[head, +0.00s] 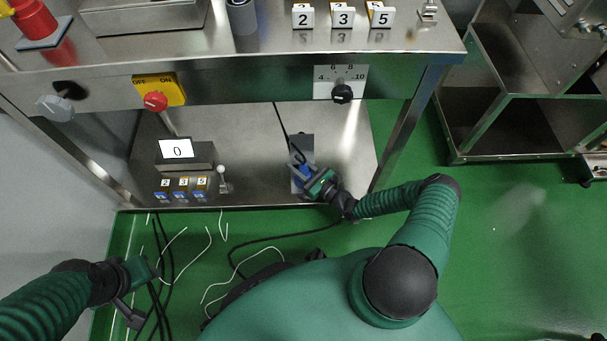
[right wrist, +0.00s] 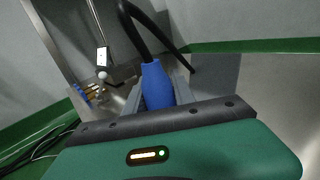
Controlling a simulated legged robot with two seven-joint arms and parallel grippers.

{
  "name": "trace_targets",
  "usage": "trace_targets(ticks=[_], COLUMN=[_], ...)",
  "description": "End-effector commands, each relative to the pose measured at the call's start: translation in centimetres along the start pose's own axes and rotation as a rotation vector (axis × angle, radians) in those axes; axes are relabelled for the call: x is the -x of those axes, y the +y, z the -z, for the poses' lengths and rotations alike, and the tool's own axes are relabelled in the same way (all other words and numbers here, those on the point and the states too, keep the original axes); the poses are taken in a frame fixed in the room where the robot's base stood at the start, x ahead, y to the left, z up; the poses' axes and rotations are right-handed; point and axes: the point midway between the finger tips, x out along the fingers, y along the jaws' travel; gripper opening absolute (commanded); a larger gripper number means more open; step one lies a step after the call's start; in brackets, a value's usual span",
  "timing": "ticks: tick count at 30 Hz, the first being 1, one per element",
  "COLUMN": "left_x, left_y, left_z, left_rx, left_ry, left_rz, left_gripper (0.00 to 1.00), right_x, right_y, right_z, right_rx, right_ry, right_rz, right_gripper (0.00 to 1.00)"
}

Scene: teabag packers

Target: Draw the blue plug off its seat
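The blue plug (head: 304,171) is at a grey seat plate (head: 301,143) on the lower steel shelf. It has a black cable rising from its top. In the right wrist view the blue plug (right wrist: 157,86) stands between the grey fingers of my right gripper (right wrist: 158,98), with its lower end hidden behind the gripper body. In the head view my right gripper (head: 306,177) is at the plug, one finger on each side. I cannot tell whether the fingers press on it. My left gripper (head: 142,292) is far left, away from the plug, over the floor cables.
On the shelf left of the plug stand a display box (head: 185,154) reading 0, several small numbered switches (head: 183,189) and a small lever (head: 223,180). The upper counter (head: 270,42) overhangs behind, with a dial (head: 342,93) and a red stop button (head: 155,101). A table leg (head: 408,125) stands to the right.

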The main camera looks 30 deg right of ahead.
Motion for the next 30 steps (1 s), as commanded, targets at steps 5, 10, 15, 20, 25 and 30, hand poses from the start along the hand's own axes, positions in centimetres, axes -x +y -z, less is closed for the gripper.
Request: trace_targets(ticks=[5, 10, 15, 20, 25, 30], left_x=[0.0, 0.0, 0.1, 2.4, 5.5, 7.1], left_y=[0.0, 0.0, 0.0, 0.0, 0.0, 0.0], left_z=[0.0, 0.0, 0.0, 0.6, 1.3, 1.7], left_rx=[0.0, 0.0, 0.0, 0.0, 0.0, 0.0], left_ry=[0.0, 0.0, 0.0, 0.0, 0.0, 0.0], left_rz=[0.0, 0.0, 0.0, 0.0, 0.0, 0.0], left_gripper=[0.36, 0.36, 0.36, 0.36, 0.36, 0.36], right_x=[0.0, 0.0, 0.0, 0.0, 0.0, 0.0], right_y=[0.0, 0.0, 0.0, 0.0, 0.0, 0.0], right_z=[0.0, 0.0, -0.2, -3.1, -7.6, -10.0], right_rx=[0.001, 0.0, 0.0, 0.001, 0.0, 0.0], right_ry=[0.0, -0.001, -0.001, -0.001, -0.001, 0.0], right_rz=[0.0, 0.0, 0.0, 0.0, 0.0, 0.0], right_gripper=[0.02, 0.0, 0.0, 0.0, 0.0, 0.0])
